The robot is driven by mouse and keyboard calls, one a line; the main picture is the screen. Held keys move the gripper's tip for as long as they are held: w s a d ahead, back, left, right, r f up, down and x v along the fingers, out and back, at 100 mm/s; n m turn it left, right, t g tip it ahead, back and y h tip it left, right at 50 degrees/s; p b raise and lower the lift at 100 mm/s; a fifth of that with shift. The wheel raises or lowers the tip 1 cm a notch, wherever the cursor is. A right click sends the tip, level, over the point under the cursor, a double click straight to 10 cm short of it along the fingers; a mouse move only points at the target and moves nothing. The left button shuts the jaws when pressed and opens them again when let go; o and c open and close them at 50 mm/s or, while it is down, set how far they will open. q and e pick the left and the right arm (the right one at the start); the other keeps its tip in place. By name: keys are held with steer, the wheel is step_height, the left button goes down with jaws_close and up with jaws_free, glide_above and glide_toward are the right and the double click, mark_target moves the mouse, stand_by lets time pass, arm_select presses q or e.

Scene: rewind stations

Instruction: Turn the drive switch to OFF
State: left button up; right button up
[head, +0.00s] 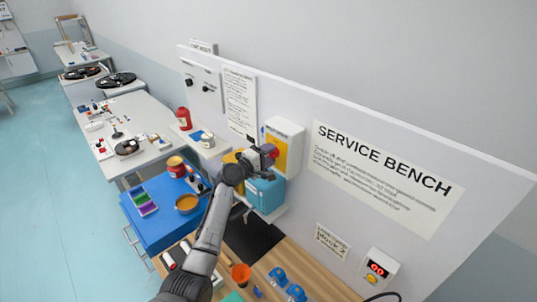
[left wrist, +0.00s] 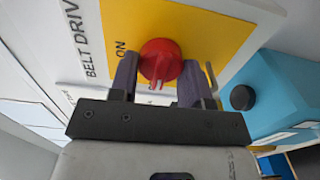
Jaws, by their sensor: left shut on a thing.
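The drive switch is a red knob (left wrist: 160,58) on a yellow plate (left wrist: 205,22) in the left wrist view. "BELT DRIV" and "ON" can be read beside it; an OFF mark is not readable. My left gripper (left wrist: 158,80) is shut on the red knob, with one finger on each side. In the head view, my left gripper (head: 264,160) is at the white switch box (head: 285,125) on the bench's back panel, and the knob (head: 271,151) shows just past it. Which way the knob points I cannot tell. My right gripper is not in view.
A blue box (head: 266,192) with a black knob (left wrist: 242,97) sits close beside the switch. A red can (head: 184,118) stands to the left. A blue table (head: 150,222) with a tray and pots is nearer.

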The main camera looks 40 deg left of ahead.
arm_select(q)
steer(key=o, duration=0.9)
steer(key=shift+f, duration=0.1)
